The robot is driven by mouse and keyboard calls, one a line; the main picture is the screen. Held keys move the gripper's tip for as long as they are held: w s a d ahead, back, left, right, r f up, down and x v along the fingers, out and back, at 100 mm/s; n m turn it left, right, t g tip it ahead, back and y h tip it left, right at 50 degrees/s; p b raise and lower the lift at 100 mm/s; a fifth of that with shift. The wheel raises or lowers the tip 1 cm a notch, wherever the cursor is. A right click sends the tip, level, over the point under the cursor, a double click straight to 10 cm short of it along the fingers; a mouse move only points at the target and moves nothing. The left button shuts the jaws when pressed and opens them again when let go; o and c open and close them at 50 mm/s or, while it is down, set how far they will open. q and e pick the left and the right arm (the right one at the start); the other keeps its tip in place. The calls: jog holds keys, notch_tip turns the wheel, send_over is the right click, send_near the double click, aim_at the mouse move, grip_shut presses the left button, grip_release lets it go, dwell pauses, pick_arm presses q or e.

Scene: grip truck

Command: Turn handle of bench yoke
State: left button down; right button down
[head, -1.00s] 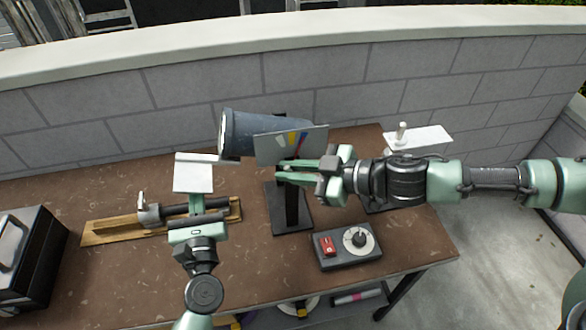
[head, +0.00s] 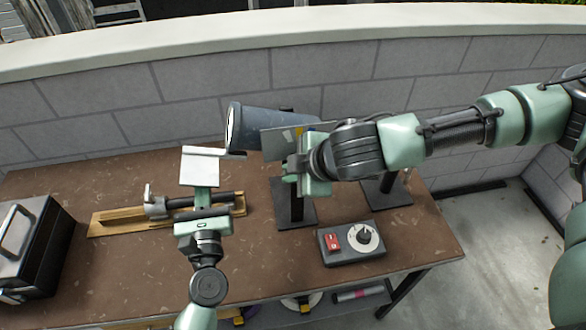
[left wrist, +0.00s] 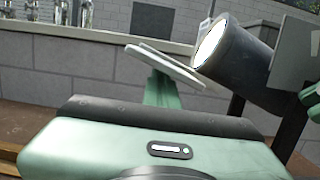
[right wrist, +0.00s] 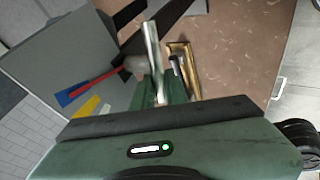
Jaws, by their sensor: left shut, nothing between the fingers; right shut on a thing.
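A dark grey lamp (head: 265,127) is held above the bench on a black stand (head: 293,213), its round face to the left. It also shows in the left wrist view (left wrist: 236,52). A grey plate (head: 288,138) with coloured strips is beside it. My right gripper (head: 291,168) is at the stand, just below the plate. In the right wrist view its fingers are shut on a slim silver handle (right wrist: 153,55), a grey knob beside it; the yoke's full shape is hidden. My left gripper (head: 203,192) is shut and empty, below a white plate (head: 200,166); I cannot tell whether they touch.
A control box (head: 350,242) with a red switch and dial lies in front of the stand. A wooden board (head: 120,219) bears a metal-and-black tool. A black case (head: 25,245) is at far left. A block wall (head: 100,120) closes the back.

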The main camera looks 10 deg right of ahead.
jog(key=shift+a+f+n+h, duration=0.1)
jog(key=shift+f+n+h, duration=0.2)
jog(key=shift+h, duration=0.8)
jog(key=c, duration=1.7)
grip_release()
jog(key=v, duration=1.2)
jog(key=shift+a, duration=0.1)
jog(key=shift+w, duration=0.1)
